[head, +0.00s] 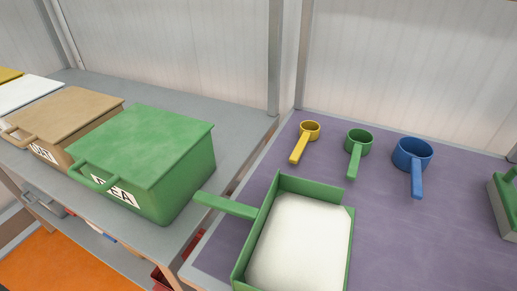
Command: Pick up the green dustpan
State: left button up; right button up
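The green dustpan (279,178) lies on the purple work surface at the lower middle of the head view. It is a shallow tray with green walls, and a white fill or floor shows inside it. Its flat green handle (225,206) points left, reaching over the edge of the purple surface toward the grey shelf. Its lower end is cut off by the bottom of the picture. Neither of my grippers is in view, and nothing is seen touching the dustpan.
A green lidded box (150,150) stands on the grey shelf left of the handle, with a tan box (70,115) beyond. Yellow (309,130), green (358,142) and blue (412,154) scoops lie behind the dustpan. A green object (505,205) sits at the right edge.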

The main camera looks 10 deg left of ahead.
aim_at(299, 238)
jog(key=j+z, duration=0.15)
jog(key=z, duration=0.35)
jog(key=k+j+z, duration=0.1)
jog(key=z, duration=0.4)
jog(key=k+z, duration=0.2)
jog(key=z, duration=0.3)
jog(key=k+j+z, duration=0.1)
jog(key=z, duration=0.4)
jog(key=k+z, duration=0.15)
jog(key=z, duration=0.35)
jog(key=k+z, duration=0.1)
jog(key=z, duration=0.4)
jog(key=l+u, duration=0.1)
jog(key=u, duration=2.2)
jog(key=i+j+z, duration=0.35)
jog(key=i+j, duration=0.35)
jog(key=i, duration=0.1)
